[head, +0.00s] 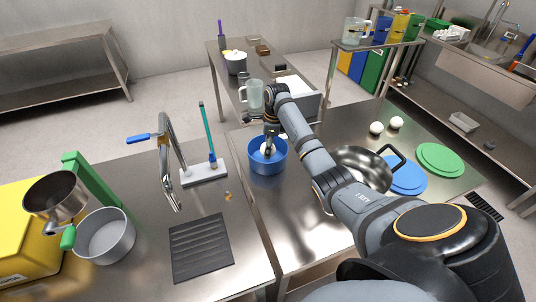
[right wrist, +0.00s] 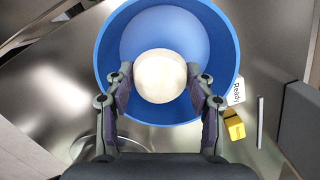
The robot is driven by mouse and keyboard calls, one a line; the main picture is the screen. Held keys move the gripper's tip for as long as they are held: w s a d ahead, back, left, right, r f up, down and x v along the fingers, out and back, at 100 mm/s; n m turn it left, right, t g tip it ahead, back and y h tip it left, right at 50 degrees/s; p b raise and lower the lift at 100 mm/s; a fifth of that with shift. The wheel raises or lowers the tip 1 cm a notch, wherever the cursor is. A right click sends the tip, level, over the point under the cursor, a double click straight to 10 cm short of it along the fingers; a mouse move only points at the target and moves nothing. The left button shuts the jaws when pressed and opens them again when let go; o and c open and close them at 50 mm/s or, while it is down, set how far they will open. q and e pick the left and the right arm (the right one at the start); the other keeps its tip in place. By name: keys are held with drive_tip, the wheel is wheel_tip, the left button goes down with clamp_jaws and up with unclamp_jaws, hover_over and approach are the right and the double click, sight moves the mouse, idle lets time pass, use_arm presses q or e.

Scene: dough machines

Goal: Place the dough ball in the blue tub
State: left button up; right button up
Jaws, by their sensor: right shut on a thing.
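The blue tub (head: 267,163) stands on the steel table near the middle of the head view. My right gripper (head: 268,149) reaches down into its opening. In the right wrist view the cream dough ball (right wrist: 160,76) sits between the two fingers of my right gripper (right wrist: 160,82), which is shut on it. The blue tub (right wrist: 111,62) surrounds the ball in that view, with its floor behind the ball. I cannot tell whether the ball touches the tub floor. The left gripper does not show.
Two white balls (head: 396,123) lie at the back right of the table. A steel pan (head: 360,168), a blue disc (head: 405,175) and a green disc (head: 440,160) are to the right. A faucet (head: 168,160) stands left of the tub. A yellow block (right wrist: 234,125) lies beside the tub.

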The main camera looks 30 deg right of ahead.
drive_tip(key=shift+w+d+f, duration=0.15)
drive_tip(key=shift+w+f, duration=0.3)
drive_tip(key=shift+f, duration=0.2)
wheel_tip(320, 180, down, 2)
drive_tip(key=shift+s+f+p, duration=0.1)
drive_tip(key=shift+f+p, duration=0.05)
drive_tip(key=shift+p, duration=0.3)
drive_tip(key=shift+f, duration=0.2)
drive_tip(key=o, duration=1.2)
drive_tip(key=shift+f, duration=0.1)
drive_tip(key=shift+o, duration=0.2)
drive_tip(key=r, duration=0.4)
drive_tip(key=r+b, duration=0.1)
drive_tip(key=r, duration=0.3)
drive_tip(key=s+d+r, duration=0.1)
drive_tip(key=r, duration=0.3)
drive_tip(key=shift+d+r+b, duration=0.1)
drive_tip(key=shift+b, duration=0.25)
drive_tip(key=shift+w, duration=0.1)
